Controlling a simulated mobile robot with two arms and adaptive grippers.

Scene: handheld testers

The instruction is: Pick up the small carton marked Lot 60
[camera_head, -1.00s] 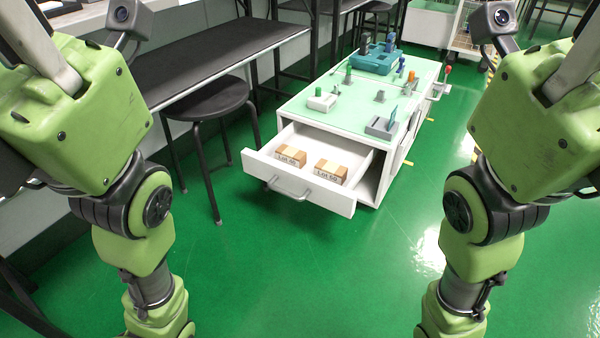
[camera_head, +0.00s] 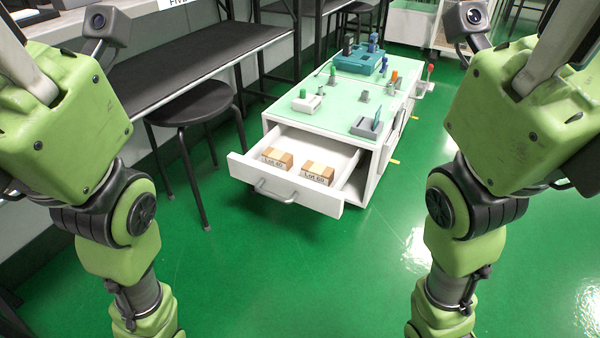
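Two small tan cartons with white labels lie in the open drawer (camera_head: 327,198) of a white cabinet. The left carton (camera_head: 277,157) and the right carton (camera_head: 317,173) sit side by side with a gap between them. Both labels begin with "Lot", but the digits are too small for me to tell them apart surely. My green arms stand at the left and right sides of the view and run out of it at the bottom. Neither gripper shows, and nothing touches the cartons.
The cabinet's pale green top (camera_head: 330,103) holds several small testers and a teal case (camera_head: 361,62). A black stool (camera_head: 190,103) stands left of the drawer, beside a dark bench (camera_head: 190,62). The green floor (camera_head: 290,260) in front of the drawer is clear.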

